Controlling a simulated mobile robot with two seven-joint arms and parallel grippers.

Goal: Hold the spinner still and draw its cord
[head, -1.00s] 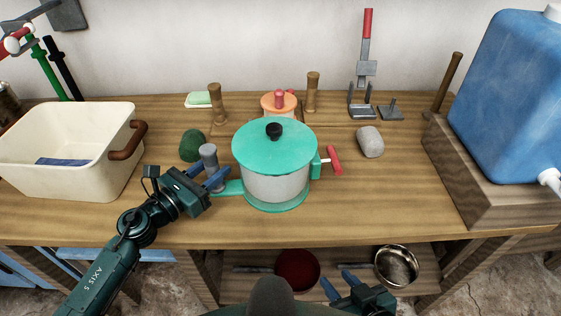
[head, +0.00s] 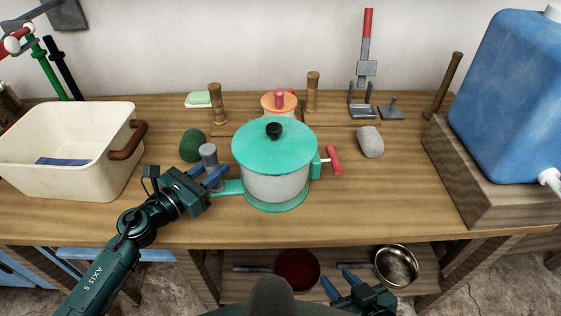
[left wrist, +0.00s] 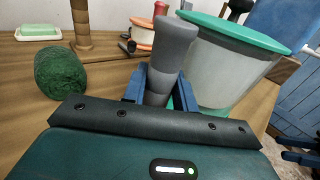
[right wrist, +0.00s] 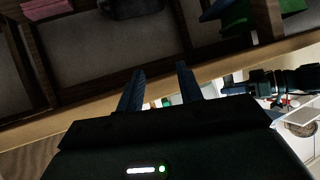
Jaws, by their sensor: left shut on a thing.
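The spinner (head: 275,185) is a translucent bowl with a teal lid and black knob, standing upright on the counter. A grey upright grip (head: 208,153) rises from its teal side arm. A red cord handle (head: 334,160) sits at its right side, next to a teal block. My left gripper (head: 216,177) is shut on the grey grip, which also shows between the blue fingers in the left wrist view (left wrist: 162,62). My right gripper (head: 344,282) is low, in front of the counter's edge, away from the spinner. Its fingers are apart and empty in the right wrist view (right wrist: 158,88).
A cream basin (head: 75,180) stands left. A grey stone (head: 370,141) lies behind and right of the red handle. A blue water container (head: 510,100) is far right. The counter's front right is clear.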

